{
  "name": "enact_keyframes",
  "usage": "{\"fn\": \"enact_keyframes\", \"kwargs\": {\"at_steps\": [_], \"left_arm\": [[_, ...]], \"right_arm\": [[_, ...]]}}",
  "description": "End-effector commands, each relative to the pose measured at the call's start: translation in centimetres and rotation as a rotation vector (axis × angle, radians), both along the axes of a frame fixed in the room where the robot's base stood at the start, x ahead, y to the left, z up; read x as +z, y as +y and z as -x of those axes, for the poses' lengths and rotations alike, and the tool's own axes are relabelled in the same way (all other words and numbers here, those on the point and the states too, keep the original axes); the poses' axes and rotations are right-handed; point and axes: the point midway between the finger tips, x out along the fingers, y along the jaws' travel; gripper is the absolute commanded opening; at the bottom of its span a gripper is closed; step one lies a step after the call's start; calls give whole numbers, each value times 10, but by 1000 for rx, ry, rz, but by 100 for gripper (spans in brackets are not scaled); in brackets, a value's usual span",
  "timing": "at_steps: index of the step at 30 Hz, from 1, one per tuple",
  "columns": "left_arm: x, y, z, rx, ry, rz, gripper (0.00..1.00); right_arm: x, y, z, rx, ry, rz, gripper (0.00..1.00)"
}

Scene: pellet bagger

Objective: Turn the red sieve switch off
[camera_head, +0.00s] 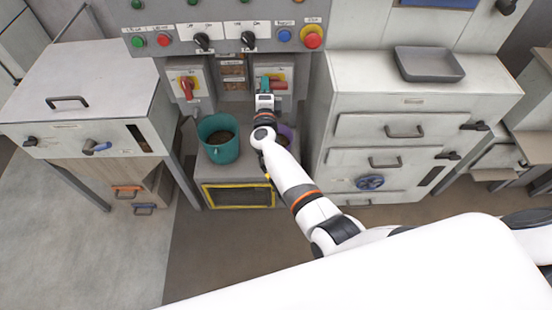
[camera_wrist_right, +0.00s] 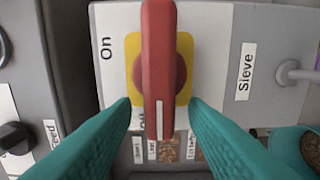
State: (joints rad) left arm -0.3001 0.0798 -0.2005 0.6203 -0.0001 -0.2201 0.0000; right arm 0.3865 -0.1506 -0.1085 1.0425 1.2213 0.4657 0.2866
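The red sieve switch (camera_head: 280,85) is on the panel on the right of two red switches. In the right wrist view its red handle (camera_wrist_right: 160,75) runs vertically over a yellow plate (camera_wrist_right: 132,62). The handle's white-marked end points down, beside a partly covered label that seems to read Off. An On label (camera_wrist_right: 106,48) is at upper left, and a Sieve label (camera_wrist_right: 245,71) is to the right. My right gripper (camera_wrist_right: 160,103) is open, its teal fingers on either side of the marked end with gaps visible. It also shows at the switch in the head view (camera_head: 266,84). My left gripper is out of view.
A second red switch (camera_head: 187,88) is to the left. A teal bucket (camera_head: 219,146) and a partly hidden purple bucket (camera_head: 286,134) stand below. Knobs and a red stop button (camera_head: 312,37) are above. A drawer cabinet (camera_head: 345,95) stands close on the right.

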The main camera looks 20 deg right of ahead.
Motion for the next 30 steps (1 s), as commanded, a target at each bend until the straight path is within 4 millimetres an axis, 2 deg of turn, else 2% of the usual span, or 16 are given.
{"fn": "enact_keyframes", "kwargs": {"at_steps": [5, 14, 21, 30], "left_arm": [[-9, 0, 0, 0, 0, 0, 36], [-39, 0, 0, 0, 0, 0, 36], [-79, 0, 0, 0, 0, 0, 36], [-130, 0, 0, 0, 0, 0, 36]], "right_arm": [[2, -1, 0, 0, -48, -154, 40], [12, -7, 2, 1, -190, -644, 40], [16, -15, 4, 4, -313, -1065, 40], [19, -26, 7, 4, -439, -1509, 40]]}}
